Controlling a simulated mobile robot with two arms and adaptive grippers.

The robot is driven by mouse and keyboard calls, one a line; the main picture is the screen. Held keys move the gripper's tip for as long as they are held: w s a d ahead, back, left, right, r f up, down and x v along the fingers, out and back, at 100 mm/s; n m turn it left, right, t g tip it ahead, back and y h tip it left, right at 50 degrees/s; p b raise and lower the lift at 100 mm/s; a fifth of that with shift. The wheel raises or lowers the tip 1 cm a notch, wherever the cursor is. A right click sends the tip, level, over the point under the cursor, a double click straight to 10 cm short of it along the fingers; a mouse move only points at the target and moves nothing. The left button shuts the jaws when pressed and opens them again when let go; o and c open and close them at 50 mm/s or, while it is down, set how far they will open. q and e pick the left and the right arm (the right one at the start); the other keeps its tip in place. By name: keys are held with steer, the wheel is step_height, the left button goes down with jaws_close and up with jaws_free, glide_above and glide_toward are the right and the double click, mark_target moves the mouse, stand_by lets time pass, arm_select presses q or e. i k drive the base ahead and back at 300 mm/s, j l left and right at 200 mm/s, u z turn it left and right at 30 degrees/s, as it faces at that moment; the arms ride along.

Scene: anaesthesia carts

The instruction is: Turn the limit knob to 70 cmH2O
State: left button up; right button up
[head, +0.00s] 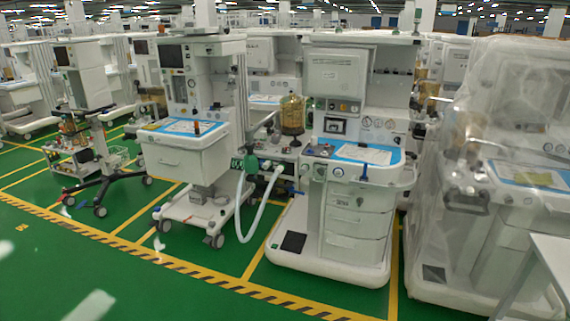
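An anaesthesia cart (352,225) with white drawers and a blue-topped work surface (365,153) stands right of centre. A row of small round gauges and controls (378,122) is on its upright panel. A second cart (190,160) stands to its left. Between them are a bellows in a clear amber-tinted dome (292,114), a green part (250,163) and a pale corrugated hose (264,208). I cannot make out which small part is the limit knob, nor any scale or setting. Neither of my grippers shows in the head view.
A cart under clear plastic sheeting (500,170) stands at the right, with a white table (553,262) in front of it. A wheeled stand (100,150) is at the left. The green floor (150,285) in front of the yellow-black line (200,275) is mostly free.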

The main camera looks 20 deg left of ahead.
mark_target(276, 138)
steer(key=i+j+z, duration=0.25)
steer(key=i+j, duration=0.75)
steer(key=i, duration=0.05)
